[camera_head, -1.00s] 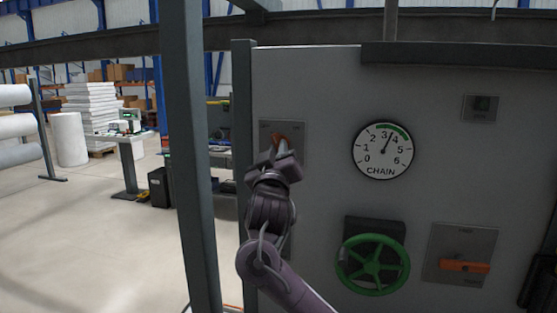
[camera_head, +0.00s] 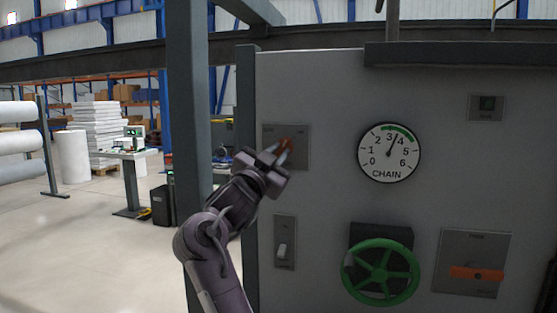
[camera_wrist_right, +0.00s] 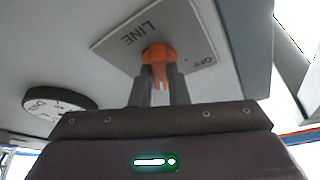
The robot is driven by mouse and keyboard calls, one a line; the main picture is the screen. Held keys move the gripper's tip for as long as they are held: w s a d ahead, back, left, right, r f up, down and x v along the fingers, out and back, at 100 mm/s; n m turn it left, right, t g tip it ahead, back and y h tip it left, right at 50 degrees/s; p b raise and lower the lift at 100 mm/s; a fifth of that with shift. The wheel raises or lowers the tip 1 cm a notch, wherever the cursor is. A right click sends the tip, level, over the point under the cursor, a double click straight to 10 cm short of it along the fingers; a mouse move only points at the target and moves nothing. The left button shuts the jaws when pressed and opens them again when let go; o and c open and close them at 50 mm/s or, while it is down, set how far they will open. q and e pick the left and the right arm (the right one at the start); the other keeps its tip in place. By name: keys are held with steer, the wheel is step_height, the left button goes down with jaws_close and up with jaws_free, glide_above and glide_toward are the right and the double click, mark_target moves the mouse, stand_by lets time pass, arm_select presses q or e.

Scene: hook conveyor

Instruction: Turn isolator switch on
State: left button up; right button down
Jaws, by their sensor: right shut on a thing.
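The orange isolator switch handle (camera_head: 288,143) is on a grey plate (camera_head: 272,131) at the upper left of the panel. In the right wrist view the plate is marked LINE and OFF, and the orange knob (camera_wrist_right: 158,55) sits between the fingers. My right gripper (camera_head: 282,152) is shut on this handle, tilted towards the upper right in the head view. The gripper hides part of the handle and plate. My left gripper is not in view.
A CHAIN gauge (camera_head: 389,153) reads between 3 and 4. A small indicator (camera_head: 487,103) is at the upper right. A grey post (camera_head: 188,130) stands left of the panel.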

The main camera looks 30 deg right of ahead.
steer(key=shift+w+a+r+m+g, duration=0.1)
steer(key=shift+m+g, duration=0.9)
steer(key=shift+m, duration=1.1)
steer(key=c, duration=1.4)
jaws_free()
